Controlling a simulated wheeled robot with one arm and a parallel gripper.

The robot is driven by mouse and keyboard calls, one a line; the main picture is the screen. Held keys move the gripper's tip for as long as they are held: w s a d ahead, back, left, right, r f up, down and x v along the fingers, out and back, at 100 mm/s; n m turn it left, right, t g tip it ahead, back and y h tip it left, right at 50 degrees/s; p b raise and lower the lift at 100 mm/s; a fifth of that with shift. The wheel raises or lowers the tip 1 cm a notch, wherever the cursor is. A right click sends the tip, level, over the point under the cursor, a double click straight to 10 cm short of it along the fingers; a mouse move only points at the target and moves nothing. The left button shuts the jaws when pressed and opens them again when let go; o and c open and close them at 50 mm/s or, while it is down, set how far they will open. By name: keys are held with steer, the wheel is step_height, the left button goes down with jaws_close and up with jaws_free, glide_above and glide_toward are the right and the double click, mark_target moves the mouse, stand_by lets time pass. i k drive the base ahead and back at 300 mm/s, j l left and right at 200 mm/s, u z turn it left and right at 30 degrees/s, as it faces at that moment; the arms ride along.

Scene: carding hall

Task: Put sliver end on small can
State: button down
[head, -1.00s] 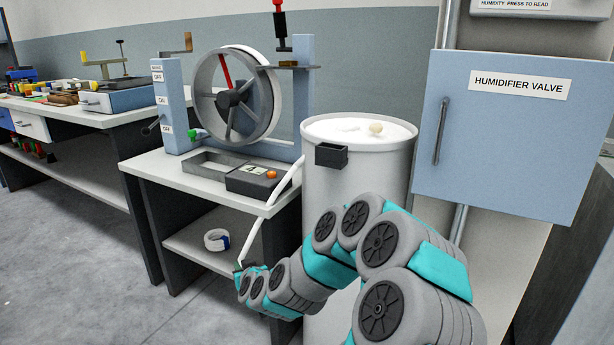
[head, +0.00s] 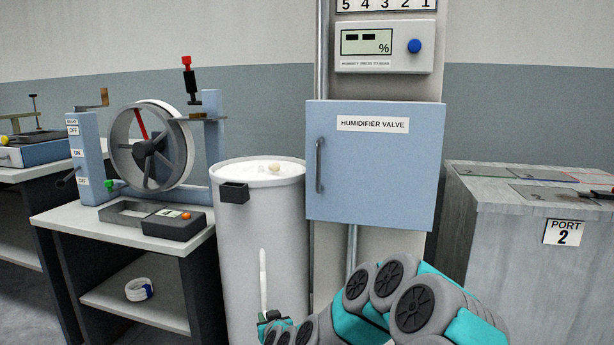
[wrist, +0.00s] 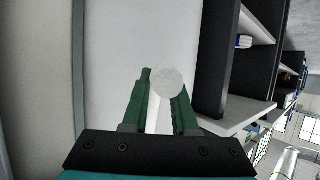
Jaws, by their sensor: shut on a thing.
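The sliver end (head: 263,277) is a short white strip standing upright from my gripper (head: 268,318), low in the head view. In the wrist view my gripper (wrist: 163,95) has its green fingers shut on the sliver (wrist: 168,82), which shows a round pale end. A tall pale grey can (head: 250,235) stands behind the sliver, its open top well above my gripper. White material and a small cream lump lie in its top. It is the only can in view; I cannot tell whether it is the small can. A gap between sliver and can cannot be judged.
A bench (head: 65,222) with a spoked wheel (head: 152,146) and a dark control box (head: 172,226) stands left of the can. A blue humidifier valve cabinet (head: 375,175) overhangs at the right. A black bracket (head: 234,192) sticks out near the can rim. A grey unit (head: 530,230) stands further right.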

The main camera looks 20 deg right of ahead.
mark_target(247, 169)
steer(key=z, duration=2)
steer(key=k+j+z, duration=0.25)
steer(key=j, duration=0.3)
steer(key=k+j+z, duration=0.3)
steer(key=j, duration=0.2)
steer(key=k+j+z, duration=0.25)
steer(key=j, duration=0.2)
